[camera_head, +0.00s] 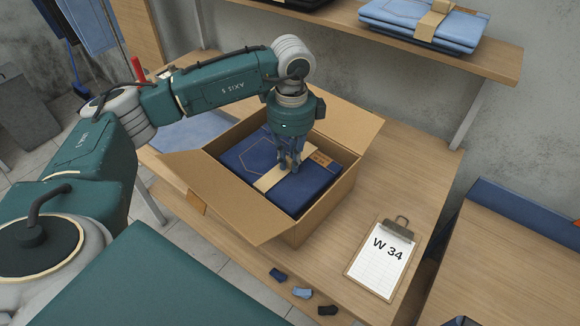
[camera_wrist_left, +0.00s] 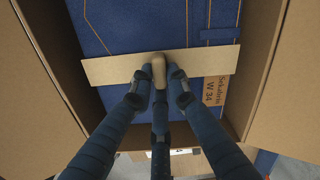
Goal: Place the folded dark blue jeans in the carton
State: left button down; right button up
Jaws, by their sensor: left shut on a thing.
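The folded dark blue jeans (camera_head: 299,190) lie inside the open carton (camera_head: 313,218), with a tan paper band around them. They also show in the left wrist view (camera_wrist_left: 135,28), where the band (camera_wrist_left: 105,70) crosses the picture and a brown label reads W 34. My left gripper (camera_head: 289,165) points down into the carton. Its blue fingers are closed together on the band at the middle of the jeans, as the left wrist view (camera_wrist_left: 160,72) shows. Whether the jeans touch the carton floor is hidden. My right gripper is not in view.
The carton's flaps (camera_head: 345,125) stand open on a wooden table (camera_head: 335,262). A clipboard (camera_head: 382,258) marked W 34 lies right of it. Several small fabric swatches (camera_head: 302,293) lie at the front edge. A shelf (camera_head: 480,62) behind holds light blue folded jeans (camera_head: 420,25).

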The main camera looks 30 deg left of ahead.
aim_at(290, 169)
pick_arm(q)
notch_tip(290, 169, down, 3)
jog(key=shift+f+p, duration=0.15)
jog(key=shift+p, duration=0.15)
jog(key=shift+f, duration=0.2)
jog(key=c, duration=1.7)
grip_release()
jog(key=shift+r, duration=0.4)
notch_tip(290, 169, up, 11)
jog(key=b, duration=0.3)
jog(key=shift+d+f, duration=0.15)
jog(key=shift+f, duration=0.05)
jog(key=shift+r, duration=0.4)
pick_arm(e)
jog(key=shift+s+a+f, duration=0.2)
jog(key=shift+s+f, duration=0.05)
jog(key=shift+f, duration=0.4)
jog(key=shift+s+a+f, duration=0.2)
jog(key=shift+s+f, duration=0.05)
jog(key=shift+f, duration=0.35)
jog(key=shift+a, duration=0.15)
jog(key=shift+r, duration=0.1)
